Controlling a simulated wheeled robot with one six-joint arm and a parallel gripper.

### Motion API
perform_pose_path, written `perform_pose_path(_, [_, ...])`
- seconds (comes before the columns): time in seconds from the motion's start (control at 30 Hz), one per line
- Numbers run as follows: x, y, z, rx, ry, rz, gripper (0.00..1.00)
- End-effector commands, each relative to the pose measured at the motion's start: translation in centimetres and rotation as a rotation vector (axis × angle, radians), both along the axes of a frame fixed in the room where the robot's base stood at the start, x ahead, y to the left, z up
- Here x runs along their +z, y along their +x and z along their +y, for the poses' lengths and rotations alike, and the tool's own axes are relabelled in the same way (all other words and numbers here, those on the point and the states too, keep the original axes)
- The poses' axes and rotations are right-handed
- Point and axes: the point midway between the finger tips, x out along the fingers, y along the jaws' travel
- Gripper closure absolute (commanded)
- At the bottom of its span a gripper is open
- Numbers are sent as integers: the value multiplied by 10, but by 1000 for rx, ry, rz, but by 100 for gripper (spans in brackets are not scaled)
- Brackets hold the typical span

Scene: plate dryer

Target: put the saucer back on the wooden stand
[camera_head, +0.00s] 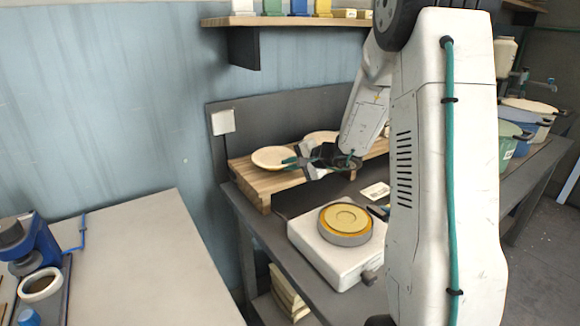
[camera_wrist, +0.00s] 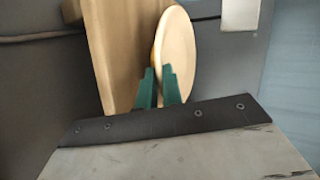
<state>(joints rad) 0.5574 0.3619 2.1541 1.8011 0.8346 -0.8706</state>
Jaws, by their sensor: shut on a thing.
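A cream saucer (camera_head: 272,157) is at the left end of the wooden stand (camera_head: 262,188) in the head view. My gripper (camera_head: 297,163) comes from the right, with its green fingers shut on the saucer's near edge. In the wrist view the saucer (camera_wrist: 178,55) rises from between the green fingertips (camera_wrist: 159,86), and the wooden stand (camera_wrist: 118,60) is beside it on the left. The saucer lies about flat; I cannot tell whether it rests on the wood or is just above it.
A white hotplate (camera_head: 332,248) with a round yellow-topped disc stands in front of the stand. A white switch box (camera_head: 223,122) is on the back panel. A wooden shelf (camera_head: 290,21) hangs above. Pots (camera_head: 527,112) stand at the right. The pale table (camera_head: 150,260) at left is mostly clear.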

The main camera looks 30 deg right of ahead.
Motion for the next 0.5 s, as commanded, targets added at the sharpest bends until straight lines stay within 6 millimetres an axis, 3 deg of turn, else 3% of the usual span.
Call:
perform_pose_path(0.4, [-8,0,0,0,0,-1,100])
perform_pose_path(0.43, [-8,0,0,0,0,-1,84])
perform_pose_path(0.5, [-8,0,0,0,0,-1,83])
